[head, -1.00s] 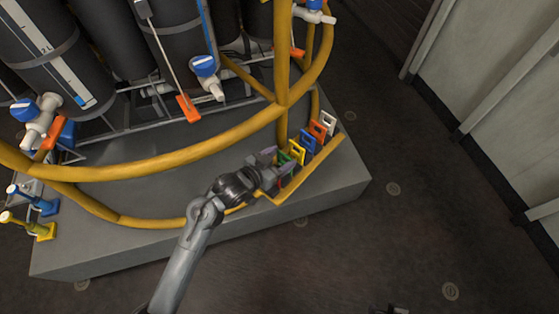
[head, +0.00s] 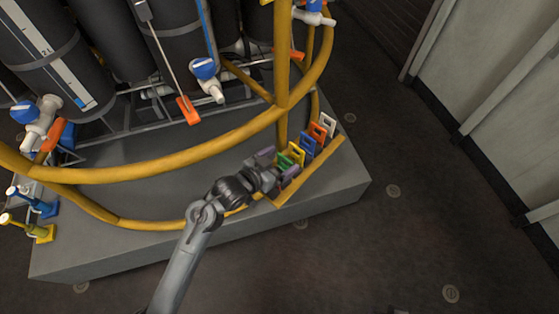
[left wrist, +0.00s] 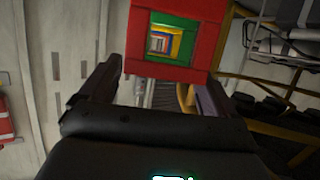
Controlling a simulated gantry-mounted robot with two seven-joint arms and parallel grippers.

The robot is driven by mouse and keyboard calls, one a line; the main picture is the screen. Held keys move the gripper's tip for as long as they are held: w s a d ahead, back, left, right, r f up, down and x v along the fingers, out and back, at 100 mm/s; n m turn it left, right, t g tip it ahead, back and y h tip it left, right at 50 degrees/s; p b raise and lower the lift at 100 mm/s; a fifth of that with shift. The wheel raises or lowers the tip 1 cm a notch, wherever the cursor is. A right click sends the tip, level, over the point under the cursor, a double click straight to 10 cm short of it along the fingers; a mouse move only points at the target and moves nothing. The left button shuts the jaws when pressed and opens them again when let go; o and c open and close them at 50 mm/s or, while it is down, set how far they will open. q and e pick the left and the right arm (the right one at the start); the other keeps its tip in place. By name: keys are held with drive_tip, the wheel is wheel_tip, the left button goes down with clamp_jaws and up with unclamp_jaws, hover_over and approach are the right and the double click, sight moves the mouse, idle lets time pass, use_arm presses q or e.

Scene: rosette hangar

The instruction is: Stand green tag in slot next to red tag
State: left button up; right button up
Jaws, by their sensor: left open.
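My left gripper (head: 277,168) is open at the near end of a row of coloured tags on the yellow rail (head: 312,172). The green tag (head: 284,158) stands in that row just beyond the gripper, partly covered by it. In the left wrist view the square red tag (left wrist: 200,42) is nearest, beyond and above the open fingers (left wrist: 153,92), with nothing held between them. The green tag (left wrist: 190,24) shows through the red tag's window, directly behind it. In the head view the red tag is mostly hidden by the gripper. My right gripper is out of view.
Yellow (head: 297,154), blue (head: 308,146), orange (head: 318,132) and white (head: 327,122) tags continue the row. A curved yellow pipe (head: 180,162) passes above the grey plinth (head: 150,237). Dark tanks with valves stand behind. The floor to the right is clear.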

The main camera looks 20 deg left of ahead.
use_arm(q)
drive_tip(key=p+v, duration=0.4)
drive_tip(key=v, duration=0.8)
drive_tip(key=s+f+n+g+y, duration=0.1)
drive_tip(key=s+g, duration=0.3)
drive_tip(key=s, duration=0.4)
drive_tip(key=s+a+f+n+g+y, duration=0.1)
drive_tip(key=s+f+g+y, duration=0.2)
drive_tip(key=s, duration=0.6)
drive_tip(key=shift+s+a+f+g+y, duration=0.25)
drive_tip(key=shift+f+g, duration=0.5)
drive_tip(key=shift+g, duration=0.45)
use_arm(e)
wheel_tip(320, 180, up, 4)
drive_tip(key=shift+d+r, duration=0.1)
